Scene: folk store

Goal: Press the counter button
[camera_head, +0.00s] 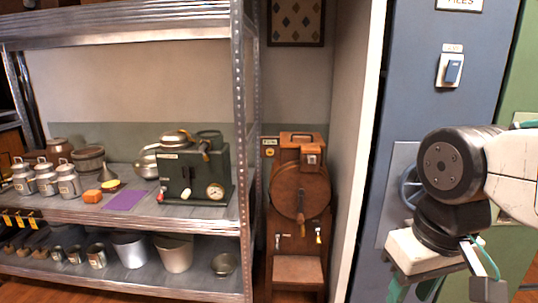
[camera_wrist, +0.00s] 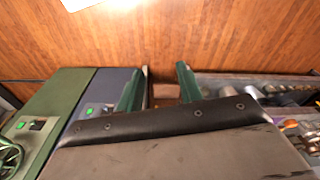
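I cannot tell for sure which thing is the counter button. A blue rocker switch (camera_head: 452,71) on a white plate is high on the blue-grey cabinet. In the wrist view, small green lit buttons show on the blue cabinet (camera_wrist: 89,112) and the green cabinet (camera_wrist: 20,125). My gripper (camera_wrist: 159,67) has its two green fingers apart with nothing between them. It hangs in front of the blue cabinet at lower right, cut off by the head view's edge.
A metal shelf (camera_head: 120,215) at left holds canisters, buckets and a dark green machine (camera_head: 194,176). A brown wooden machine (camera_head: 300,195) stands in the nook between shelf and wall edge. The blue cabinet (camera_head: 425,65) has a handwheel. Wooden floor (camera_wrist: 220,35) is open in the wrist view.

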